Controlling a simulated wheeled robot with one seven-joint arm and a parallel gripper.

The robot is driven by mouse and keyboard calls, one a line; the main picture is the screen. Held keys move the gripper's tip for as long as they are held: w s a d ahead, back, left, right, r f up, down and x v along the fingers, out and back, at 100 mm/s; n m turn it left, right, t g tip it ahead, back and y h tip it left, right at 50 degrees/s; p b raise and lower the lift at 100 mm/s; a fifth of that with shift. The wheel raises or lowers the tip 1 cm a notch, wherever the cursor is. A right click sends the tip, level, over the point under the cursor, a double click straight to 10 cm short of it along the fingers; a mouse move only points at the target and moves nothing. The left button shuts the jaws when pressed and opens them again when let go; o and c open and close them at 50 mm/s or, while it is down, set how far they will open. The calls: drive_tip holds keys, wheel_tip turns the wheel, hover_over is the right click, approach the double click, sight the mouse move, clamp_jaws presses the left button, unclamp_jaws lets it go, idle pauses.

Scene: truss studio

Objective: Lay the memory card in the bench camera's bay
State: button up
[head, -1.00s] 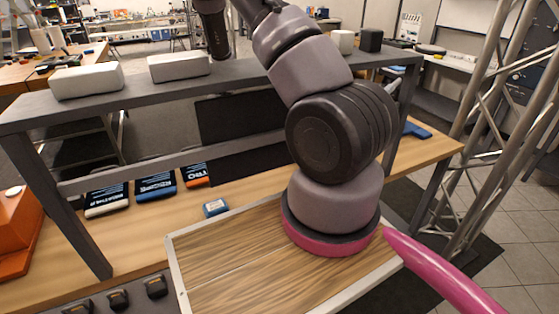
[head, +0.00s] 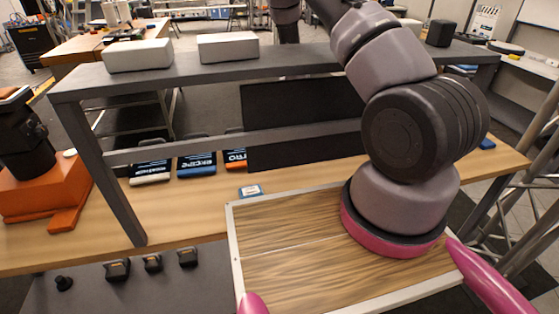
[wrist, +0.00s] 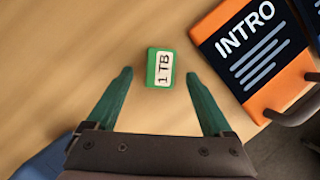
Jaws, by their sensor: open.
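A small green memory card (wrist: 154,81) with a white "1 TB" label lies on the wooden bench top in the wrist view. My gripper (wrist: 158,73) is open, with its two green fingers on either side of the card and clear of it.
An orange "INTRO" block (wrist: 258,58) lies right of the card. Open bench top lies right of the orange base.

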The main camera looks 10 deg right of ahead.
drive_tip(key=shift+x, duration=0.85)
drive_tip(key=shift+r, duration=0.1)
clamp_jaws()
